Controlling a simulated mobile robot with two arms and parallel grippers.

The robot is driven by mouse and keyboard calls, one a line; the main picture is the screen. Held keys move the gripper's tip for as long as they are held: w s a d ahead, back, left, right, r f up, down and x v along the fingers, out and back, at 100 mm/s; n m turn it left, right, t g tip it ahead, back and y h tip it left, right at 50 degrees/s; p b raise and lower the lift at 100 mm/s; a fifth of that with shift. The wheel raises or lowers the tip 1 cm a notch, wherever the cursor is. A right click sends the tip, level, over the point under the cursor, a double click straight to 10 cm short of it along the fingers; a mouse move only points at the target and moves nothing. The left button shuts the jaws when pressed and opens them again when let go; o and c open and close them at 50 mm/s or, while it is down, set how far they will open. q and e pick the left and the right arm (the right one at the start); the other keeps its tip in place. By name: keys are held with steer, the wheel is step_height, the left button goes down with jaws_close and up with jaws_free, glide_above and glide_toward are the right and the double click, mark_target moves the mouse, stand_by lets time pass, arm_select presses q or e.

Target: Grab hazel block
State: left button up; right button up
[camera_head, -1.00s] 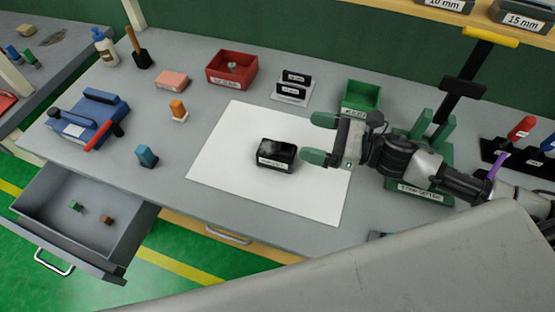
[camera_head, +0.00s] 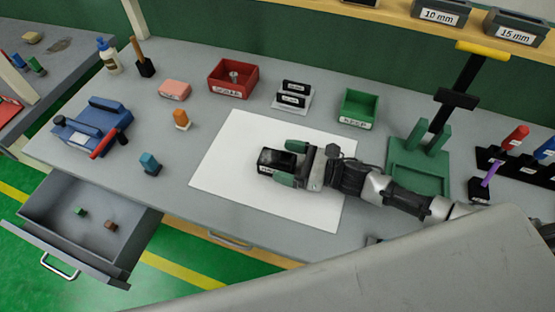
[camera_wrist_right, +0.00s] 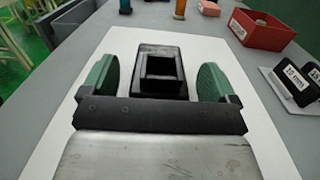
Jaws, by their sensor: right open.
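My right gripper (camera_head: 290,162) is open, its two green fingers on either side of the near part of a black labelled block (camera_head: 268,157) on the white sheet. In the right wrist view, the black block (camera_wrist_right: 158,72) sits between and beyond the fingers (camera_wrist_right: 155,84), with a gap on each side; it has a square recess. No block is clearly marked hazel. A small brown block (camera_head: 111,225) lies in the open drawer beside a small green block (camera_head: 82,211). My left gripper is not in view.
The white sheet (camera_head: 225,175) is otherwise clear. Behind it stand a red bin (camera_head: 232,80), a black-labelled stand (camera_head: 292,95) and a green bin (camera_head: 358,108). A green fixture (camera_head: 415,155) is at right. Orange (camera_head: 181,119) and blue (camera_head: 150,163) pieces stand left. The drawer (camera_head: 90,245) sticks out.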

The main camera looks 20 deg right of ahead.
steer(key=shift+x, duration=1)
steer(key=shift+c, duration=0.3)
steer(key=c, duration=1)
steer(key=shift+r, duration=0.15)
